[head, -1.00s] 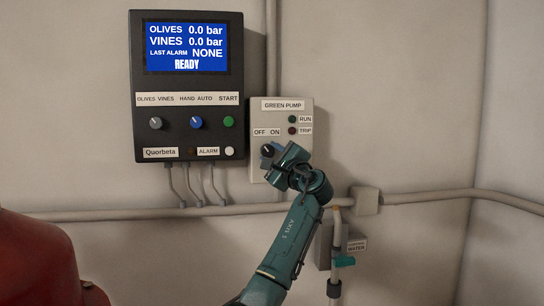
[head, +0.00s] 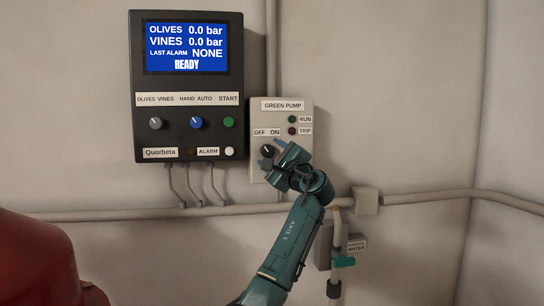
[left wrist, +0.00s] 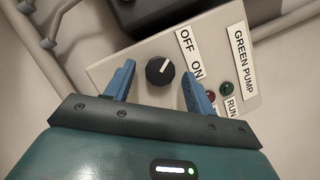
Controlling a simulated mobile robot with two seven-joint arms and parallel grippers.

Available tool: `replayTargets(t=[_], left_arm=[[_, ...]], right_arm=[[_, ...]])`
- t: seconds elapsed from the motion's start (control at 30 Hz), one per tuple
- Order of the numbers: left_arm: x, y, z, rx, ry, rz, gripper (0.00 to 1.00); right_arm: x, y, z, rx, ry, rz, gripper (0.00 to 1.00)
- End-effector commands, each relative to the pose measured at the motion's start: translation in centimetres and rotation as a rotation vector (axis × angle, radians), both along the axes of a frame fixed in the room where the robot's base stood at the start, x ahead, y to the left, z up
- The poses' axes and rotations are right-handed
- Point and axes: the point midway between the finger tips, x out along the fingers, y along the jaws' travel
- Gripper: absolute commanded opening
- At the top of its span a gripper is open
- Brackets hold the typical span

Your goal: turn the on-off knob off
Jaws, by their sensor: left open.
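The on-off knob (head: 267,151) is a round black knob with a white pointer mark, below the OFF and ON labels (head: 267,132) on the grey green pump box (head: 300,150). In the left wrist view the knob (left wrist: 160,70) has its mark slanted toward the OFF label (left wrist: 187,40). My left gripper (head: 272,154) is open at the box. Its two blue fingers (left wrist: 158,87) are spread to either side of the knob, with a visible gap on each side. My right gripper is not in view.
A black control panel (head: 238,85) with a blue screen reading READY hangs to the left. The green RUN lamp (head: 292,119) and the red TRIP lamp (head: 292,131) look dark. A pipe (head: 420,197) and a teal-handled valve (head: 344,261) are at lower right.

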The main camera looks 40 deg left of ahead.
Motion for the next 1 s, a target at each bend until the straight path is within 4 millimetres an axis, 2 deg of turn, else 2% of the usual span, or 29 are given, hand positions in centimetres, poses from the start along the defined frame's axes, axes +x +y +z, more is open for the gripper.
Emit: replayTargets(t=[0.17,0.4,0.6,0.77,1.0], left_arm=[[-0.8,-2.7,-1.0,0.0,-0.001,-0.005,0.55],[-2.7,-7.7,-2.2,-0.001,-0.002,-0.005,0.55],[-3.8,-10.6,-2.8,-0.001,-0.001,-0.003,0.55],[-4.2,-11.6,-2.9,-0.001,0.0,-0.002,0.55],[-4.3,-11.7,-2.9,-0.001,-0.001,-0.001,0.55]], right_arm=[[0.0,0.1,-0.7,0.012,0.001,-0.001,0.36],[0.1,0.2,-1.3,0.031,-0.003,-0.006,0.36],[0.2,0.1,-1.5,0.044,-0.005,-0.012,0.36],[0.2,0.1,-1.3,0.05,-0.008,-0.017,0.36],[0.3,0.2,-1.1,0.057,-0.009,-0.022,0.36]])
